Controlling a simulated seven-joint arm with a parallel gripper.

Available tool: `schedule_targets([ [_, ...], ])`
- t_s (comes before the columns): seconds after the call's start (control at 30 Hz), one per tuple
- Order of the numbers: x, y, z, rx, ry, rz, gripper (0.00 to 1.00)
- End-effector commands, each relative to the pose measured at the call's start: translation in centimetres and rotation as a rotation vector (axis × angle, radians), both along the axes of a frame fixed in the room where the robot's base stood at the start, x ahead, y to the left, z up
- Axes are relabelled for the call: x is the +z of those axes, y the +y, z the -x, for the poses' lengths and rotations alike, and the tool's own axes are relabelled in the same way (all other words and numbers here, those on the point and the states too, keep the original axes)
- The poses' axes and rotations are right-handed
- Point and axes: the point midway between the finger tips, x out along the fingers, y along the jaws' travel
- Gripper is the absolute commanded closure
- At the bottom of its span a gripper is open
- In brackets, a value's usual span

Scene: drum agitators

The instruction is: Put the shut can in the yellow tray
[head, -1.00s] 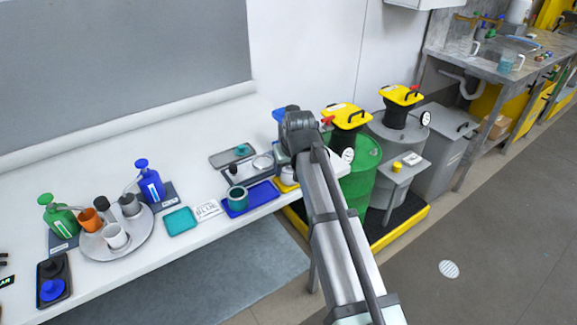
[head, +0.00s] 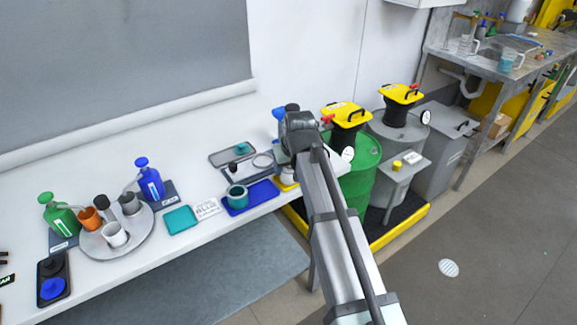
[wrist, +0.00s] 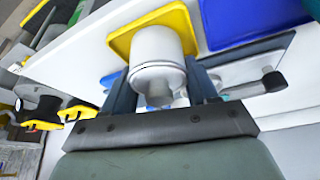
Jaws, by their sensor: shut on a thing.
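The shut can (wrist: 157,45) is white with a grey lid and a knob. It is between my gripper's two fingers (wrist: 163,88) in the wrist view, and the gripper is shut on it. The yellow tray (wrist: 122,42) is right behind and around the can's far end. I cannot tell whether the can touches the tray. In the head view, the yellow tray (head: 284,187) shows at the bench's front edge, and my arm and gripper (head: 291,165) hide much of it and the can.
The blue tray (head: 262,192) with a teal cup (head: 237,197) lies just left of the yellow tray. A grey tray (head: 232,154) is behind. A green drum (head: 362,175) stands right of the bench. A teal tray (head: 181,220) lies farther left.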

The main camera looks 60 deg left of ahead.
Motion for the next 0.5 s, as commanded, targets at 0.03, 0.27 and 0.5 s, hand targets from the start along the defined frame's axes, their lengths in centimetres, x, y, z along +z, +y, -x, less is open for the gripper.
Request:
schedule_targets([
  [0.03,0.01,0.01,0.00,0.000,0.000,0.000,0.71],
  [0.27,0.03,0.01,0.00,0.000,0.000,0.000,0.31],
  [0.5,0.03,0.01,0.00,0.000,0.000,0.000,0.12],
])
